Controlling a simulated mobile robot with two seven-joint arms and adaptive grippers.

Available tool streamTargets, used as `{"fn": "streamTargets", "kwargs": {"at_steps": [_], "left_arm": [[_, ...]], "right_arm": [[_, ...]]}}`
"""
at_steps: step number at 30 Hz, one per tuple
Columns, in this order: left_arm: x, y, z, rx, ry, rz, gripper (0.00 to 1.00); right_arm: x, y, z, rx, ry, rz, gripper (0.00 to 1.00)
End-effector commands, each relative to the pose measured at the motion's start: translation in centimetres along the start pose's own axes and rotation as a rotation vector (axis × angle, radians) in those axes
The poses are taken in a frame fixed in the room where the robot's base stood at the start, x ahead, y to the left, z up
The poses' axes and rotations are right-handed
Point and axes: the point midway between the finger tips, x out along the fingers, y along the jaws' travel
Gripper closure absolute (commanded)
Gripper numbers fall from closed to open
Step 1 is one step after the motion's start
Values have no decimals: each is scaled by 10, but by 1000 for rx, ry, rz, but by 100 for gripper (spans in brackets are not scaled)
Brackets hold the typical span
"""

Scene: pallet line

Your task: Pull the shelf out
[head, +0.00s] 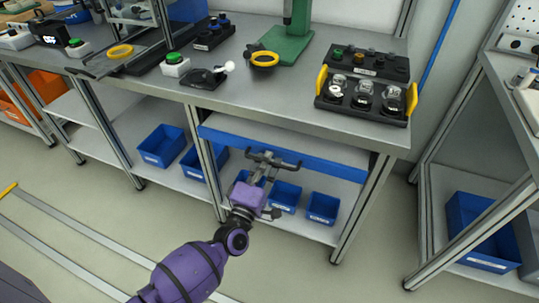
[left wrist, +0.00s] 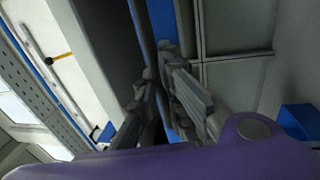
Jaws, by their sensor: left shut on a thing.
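The shelf has a long blue front edge (head: 330,169) and sits under the grey workbench top, between the bench legs. Its pale upper surface shows as a strip above the blue edge. My left gripper (head: 272,159) is at the blue edge, left of its middle, and is shut on it. In the left wrist view the fingers (left wrist: 168,105) are close around the blue edge (left wrist: 160,22), which runs up and away from them. The exact contact is partly hidden by the fingers. My right gripper is in neither view.
Blue bins (head: 323,208) stand on the lower board beneath the shelf. A black tray (head: 363,97) with yellow handles and a green stand (head: 288,45) are on the bench top (head: 220,95). Another rack (head: 440,190) stands at right.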

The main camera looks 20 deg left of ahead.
Motion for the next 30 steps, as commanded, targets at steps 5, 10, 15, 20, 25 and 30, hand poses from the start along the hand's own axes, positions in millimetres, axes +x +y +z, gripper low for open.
{"fn": "streamTargets", "kwargs": {"at_steps": [5,10,15,20,25,30], "left_arm": [[-51,10,0,-1,1,-6,100],[-110,20,0,-1,1,-7,100],[-170,31,0,-1,0,-7,100],[-222,41,0,-1,0,-7,100],[-267,50,0,-1,-1,-6,100],[-298,57,0,0,-1,-3,100]], "right_arm": [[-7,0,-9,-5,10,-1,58],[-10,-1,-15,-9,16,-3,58],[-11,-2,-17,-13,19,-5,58],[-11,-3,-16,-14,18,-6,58],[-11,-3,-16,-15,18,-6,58],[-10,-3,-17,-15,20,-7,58]]}}
